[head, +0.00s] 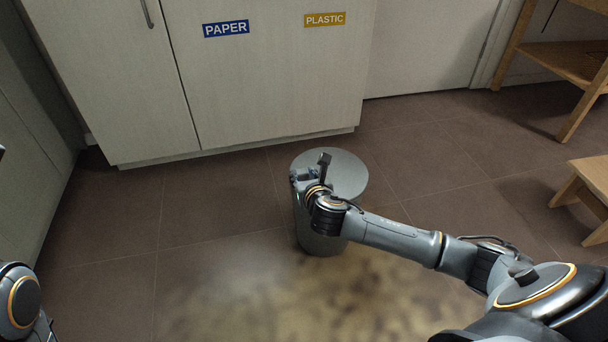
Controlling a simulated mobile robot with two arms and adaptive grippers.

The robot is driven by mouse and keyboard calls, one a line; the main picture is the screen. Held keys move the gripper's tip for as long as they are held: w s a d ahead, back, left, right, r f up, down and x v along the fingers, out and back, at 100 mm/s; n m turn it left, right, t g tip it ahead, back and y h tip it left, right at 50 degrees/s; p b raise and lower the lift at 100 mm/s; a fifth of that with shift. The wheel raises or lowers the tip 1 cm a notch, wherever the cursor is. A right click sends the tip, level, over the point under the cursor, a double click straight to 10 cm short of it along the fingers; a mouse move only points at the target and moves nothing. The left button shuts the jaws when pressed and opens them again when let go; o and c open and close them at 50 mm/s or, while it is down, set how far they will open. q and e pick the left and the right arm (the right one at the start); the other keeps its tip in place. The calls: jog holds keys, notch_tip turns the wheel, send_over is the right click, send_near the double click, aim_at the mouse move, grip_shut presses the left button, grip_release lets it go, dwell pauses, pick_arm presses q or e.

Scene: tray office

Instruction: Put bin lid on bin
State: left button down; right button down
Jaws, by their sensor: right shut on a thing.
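A grey cylindrical bin (318,243) stands on the floor in front of the cabinet. A round grey bin lid (350,172) is over the top of the bin and looks wider than its body. My right gripper (313,172) is at the left part of the lid and shut on it. The gripper and wrist hide part of the lid and the bin's upper front, so I cannot tell whether the lid rests fully on the rim. Part of my left arm shows at the lower left edge, but its gripper is not in view.
A pale cabinet (270,85) with PAPER (226,29) and PLASTIC (325,19) labels stands behind the bin. A wooden shelf (560,62) and a low wooden stool (588,190) are at the right. The brown tiled floor (215,200) left of the bin is clear.

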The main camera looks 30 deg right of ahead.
jog(key=c, duration=0.8)
grip_release()
jog(key=v, duration=1.2)
